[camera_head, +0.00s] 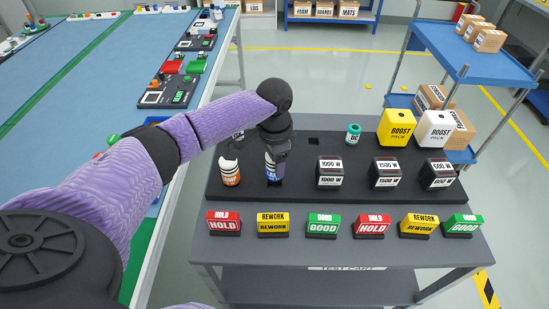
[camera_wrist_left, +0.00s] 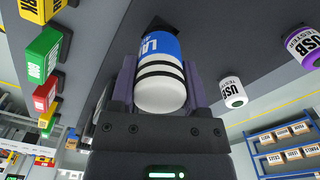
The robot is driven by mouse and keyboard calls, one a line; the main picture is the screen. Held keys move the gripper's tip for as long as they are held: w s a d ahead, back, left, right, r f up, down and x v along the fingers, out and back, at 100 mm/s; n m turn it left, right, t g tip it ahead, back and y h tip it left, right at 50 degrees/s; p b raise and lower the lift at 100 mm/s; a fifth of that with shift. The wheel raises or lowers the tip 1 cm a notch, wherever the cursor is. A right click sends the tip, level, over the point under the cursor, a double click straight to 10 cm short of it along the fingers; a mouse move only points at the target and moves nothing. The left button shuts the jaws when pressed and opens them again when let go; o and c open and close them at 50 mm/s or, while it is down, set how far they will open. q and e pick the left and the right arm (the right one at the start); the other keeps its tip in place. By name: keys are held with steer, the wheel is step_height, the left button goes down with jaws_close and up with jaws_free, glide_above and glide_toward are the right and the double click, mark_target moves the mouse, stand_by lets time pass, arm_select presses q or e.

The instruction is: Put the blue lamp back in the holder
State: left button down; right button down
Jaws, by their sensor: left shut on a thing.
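The blue lamp (camera_head: 274,172) has a blue body with white lettering, and in the left wrist view it (camera_wrist_left: 162,72) also shows black bands and a white end. My left gripper (camera_head: 276,158) is shut on it, with a finger on each side. The lamp is roughly upright over the left part of the black board (camera_head: 300,193), right of an orange-and-white lamp (camera_head: 230,173). A dark square patch (camera_wrist_left: 160,24) shows by its far end in the left wrist view. I cannot tell whether the lamp touches the board or sits in a holder. My right gripper is out of view.
Black-and-white watt blocks (camera_head: 330,171), a teal tester (camera_head: 353,134) and yellow (camera_head: 396,127) and white boost packs (camera_head: 436,128) stand to the right. A dark square opening (camera_head: 313,141) is behind. Several coloured sign blocks (camera_head: 323,225) line the cart's front.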

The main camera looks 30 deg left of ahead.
arm_select(q)
steer(key=shift+f, duration=0.95)
jaws_free()
step_height(320, 180, up, 9)
steer(key=p, duration=0.2)
steer(key=shift+p, duration=0.35)
steer(key=shift+r, duration=0.45)
